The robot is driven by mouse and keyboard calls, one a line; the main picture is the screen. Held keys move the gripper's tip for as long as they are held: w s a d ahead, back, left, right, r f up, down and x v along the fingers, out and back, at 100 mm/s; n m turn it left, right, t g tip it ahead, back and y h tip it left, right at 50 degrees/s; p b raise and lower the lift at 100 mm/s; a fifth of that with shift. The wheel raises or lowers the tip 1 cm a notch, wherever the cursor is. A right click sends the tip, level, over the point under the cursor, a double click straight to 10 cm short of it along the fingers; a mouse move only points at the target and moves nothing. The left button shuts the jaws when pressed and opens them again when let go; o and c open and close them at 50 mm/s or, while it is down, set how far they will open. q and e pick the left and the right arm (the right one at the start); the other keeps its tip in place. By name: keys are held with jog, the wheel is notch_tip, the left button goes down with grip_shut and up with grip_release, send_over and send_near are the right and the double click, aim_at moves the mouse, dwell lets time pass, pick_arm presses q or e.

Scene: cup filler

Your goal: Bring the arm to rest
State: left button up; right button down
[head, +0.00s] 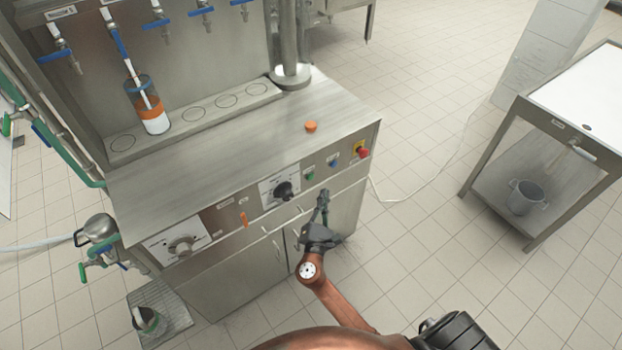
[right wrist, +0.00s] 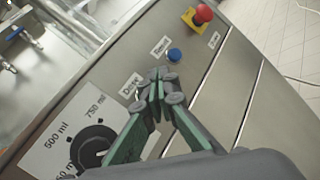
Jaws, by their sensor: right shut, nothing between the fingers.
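My right gripper (head: 324,194) is shut and empty. In the head view it is in front of the steel machine's control panel (head: 315,176), below the green button (head: 310,175). In the right wrist view the closed fingertips (right wrist: 163,80) are over the panel face, between the dial (right wrist: 92,148) and the blue button (right wrist: 175,55). The green button is not visible there. I cannot tell whether the fingertips touch the panel. My left gripper is not in view.
A red knob (head: 362,153) sits at the panel's right end. An orange cap (head: 310,126) lies on the worktop. A side table (head: 590,90) with a grey bucket (head: 526,197) stands right.

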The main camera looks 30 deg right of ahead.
dwell(0.3)
jog(key=s+d+f+m+g+y+p, duration=0.1)
jog(key=s+f+m+g+y, duration=0.3)
jog(key=f, duration=1.3)
jog(key=s+f+g+y, duration=0.2)
jog(key=s+f, duration=0.4)
jog(key=f, duration=1)
jog(key=s+a+f+m+g+y, duration=0.1)
jog(key=s+f+m+g+y, duration=0.35)
jog(key=s+f, duration=1.25)
jog(key=s+a+f+m+g, duration=0.1)
jog(key=s+f+m, duration=0.2)
jog(key=s, duration=0.7)
jog(key=s+a+f+m+g+y+p, duration=0.1)
jog(key=s+f+m, duration=0.2)
jog(key=s, duration=0.8)
jog(key=s+a+f+m+g+y+p, duration=0.1)
jog(key=s+f+m+g, duration=0.1)
jog(key=s, duration=0.8)
jog(key=shift+s+f+m, duration=0.2)
jog(key=shift+f+m, duration=0.65)
jog(key=shift+m, duration=0.4)
